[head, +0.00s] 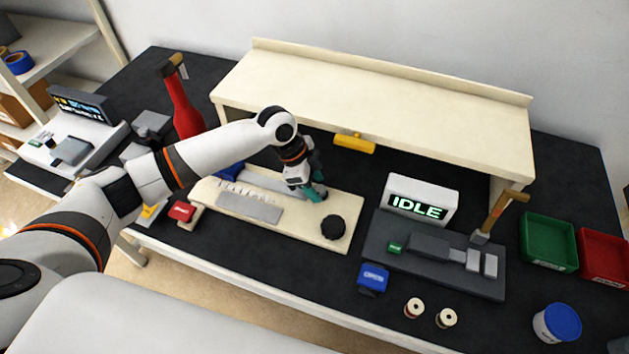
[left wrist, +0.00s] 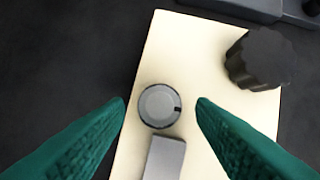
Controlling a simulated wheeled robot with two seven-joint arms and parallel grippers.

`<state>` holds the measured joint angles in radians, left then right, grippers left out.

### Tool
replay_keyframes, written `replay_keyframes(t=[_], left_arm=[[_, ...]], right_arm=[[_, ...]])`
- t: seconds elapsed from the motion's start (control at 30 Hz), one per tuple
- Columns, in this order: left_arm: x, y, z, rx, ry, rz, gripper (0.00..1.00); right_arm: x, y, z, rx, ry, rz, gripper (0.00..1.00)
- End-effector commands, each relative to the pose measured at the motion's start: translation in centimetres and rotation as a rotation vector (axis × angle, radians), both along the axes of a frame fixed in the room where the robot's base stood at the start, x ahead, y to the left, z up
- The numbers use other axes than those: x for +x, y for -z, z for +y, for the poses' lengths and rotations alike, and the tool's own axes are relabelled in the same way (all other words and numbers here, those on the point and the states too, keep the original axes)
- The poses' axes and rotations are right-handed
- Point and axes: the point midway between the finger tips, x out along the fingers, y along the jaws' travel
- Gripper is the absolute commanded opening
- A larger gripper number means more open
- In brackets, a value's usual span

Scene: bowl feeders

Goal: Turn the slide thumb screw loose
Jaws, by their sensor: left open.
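A round grey knob (left wrist: 160,106) with a dark mark on its rim, which looks like the slide thumb screw, sits at the end of a grey bar (left wrist: 166,160) on the cream board (head: 345,202). My left gripper (head: 317,193) is over the board's right part in the head view. In the left wrist view its teal fingers (left wrist: 160,104) are open, one on each side of the grey knob, with gaps to both. The gripper hides the knob in the head view. A black fluted knob (head: 333,227) stands on the board nearby; it also shows in the left wrist view (left wrist: 258,58).
A cream shelf (head: 375,90) spans the back of the dark table. A grey fixture with a sign reading IDLE (head: 419,207) stands to the right. A blue OPEN block (head: 373,278) lies near the front edge. A red bottle-shaped thing (head: 184,110) stands behind my left arm.

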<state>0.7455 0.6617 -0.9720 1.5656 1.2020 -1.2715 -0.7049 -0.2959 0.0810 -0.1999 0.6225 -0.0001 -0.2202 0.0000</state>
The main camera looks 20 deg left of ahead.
Motion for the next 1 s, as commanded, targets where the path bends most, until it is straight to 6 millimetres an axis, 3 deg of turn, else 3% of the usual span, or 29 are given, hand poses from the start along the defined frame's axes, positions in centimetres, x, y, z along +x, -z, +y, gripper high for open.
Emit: replay_keyframes(t=[0.2, 0.5, 0.77, 1.0], left_arm=[[0.0, 0.0, 0.0, 0.000, 0.000, 0.000, 0.50], [0.0, 0.0, 0.0, 0.000, 0.000, 0.001, 0.06], [-0.1, -0.2, 0.0, -0.001, -0.029, 0.002, 0.06], [-0.3, -0.6, -0.2, -0.002, -0.153, 0.004, 0.06]], right_arm=[[-0.1, 0.0, 0.0, 0.000, 0.000, 0.001, 0.36], [-0.5, 0.0, 0.0, 0.000, 0.000, 0.006, 0.36], [-0.5, -0.7, 0.0, -0.001, 0.000, 0.007, 0.36], [-0.5, -3.2, 0.0, -0.001, 0.000, 0.007, 0.36]])
